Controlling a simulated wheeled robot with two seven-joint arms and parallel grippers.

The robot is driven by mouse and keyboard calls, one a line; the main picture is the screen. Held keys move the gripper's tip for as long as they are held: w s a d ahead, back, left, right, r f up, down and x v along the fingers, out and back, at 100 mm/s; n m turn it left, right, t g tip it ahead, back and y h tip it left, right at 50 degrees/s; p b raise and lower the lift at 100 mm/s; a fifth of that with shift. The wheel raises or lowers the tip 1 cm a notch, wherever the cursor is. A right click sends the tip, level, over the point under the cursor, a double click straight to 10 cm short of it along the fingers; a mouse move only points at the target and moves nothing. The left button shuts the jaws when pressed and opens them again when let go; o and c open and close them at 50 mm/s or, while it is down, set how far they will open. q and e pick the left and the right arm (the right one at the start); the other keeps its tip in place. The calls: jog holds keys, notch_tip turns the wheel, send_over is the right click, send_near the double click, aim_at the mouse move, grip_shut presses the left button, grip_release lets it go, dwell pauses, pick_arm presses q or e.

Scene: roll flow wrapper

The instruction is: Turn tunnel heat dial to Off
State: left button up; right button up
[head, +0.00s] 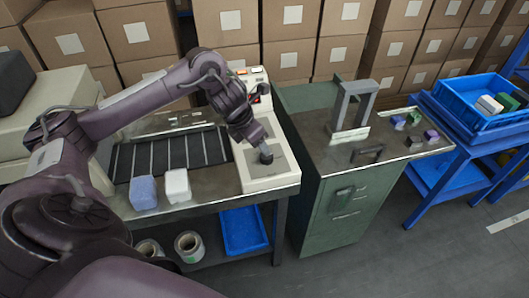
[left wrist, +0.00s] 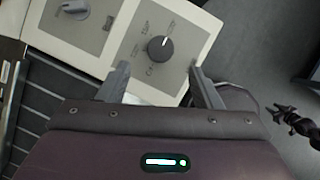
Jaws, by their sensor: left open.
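The dial (left wrist: 160,49) is a round dark knob on a grey plate of the cream control panel (left wrist: 190,18). Its white pointer mark points up and slightly right in the left wrist view, toward a small label. The labels are too small to read surely. My left gripper (left wrist: 158,68) is open, its two fingers apart on either side of the dial's line, with nothing between them. The dial appears just beyond the fingertips; I see no contact. In the head view my left gripper (head: 264,153) is over the panel (head: 282,179) and hides the dial.
A second, lighter knob (left wrist: 72,7) is on the same panel. A blue block (head: 143,193) and a white block (head: 177,186) are left of the panel. A green cabinet (head: 335,215) stands to the right. A dark jointed shape at the wrist view's right edge is unclear.

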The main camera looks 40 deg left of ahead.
pick_arm(q)
jog(key=p+x, duration=0.1)
jog(key=x, duration=0.6)
jog(key=shift+w+d+f, duration=0.1)
jog(key=shift+f, duration=0.05)
jog(key=c, duration=1)
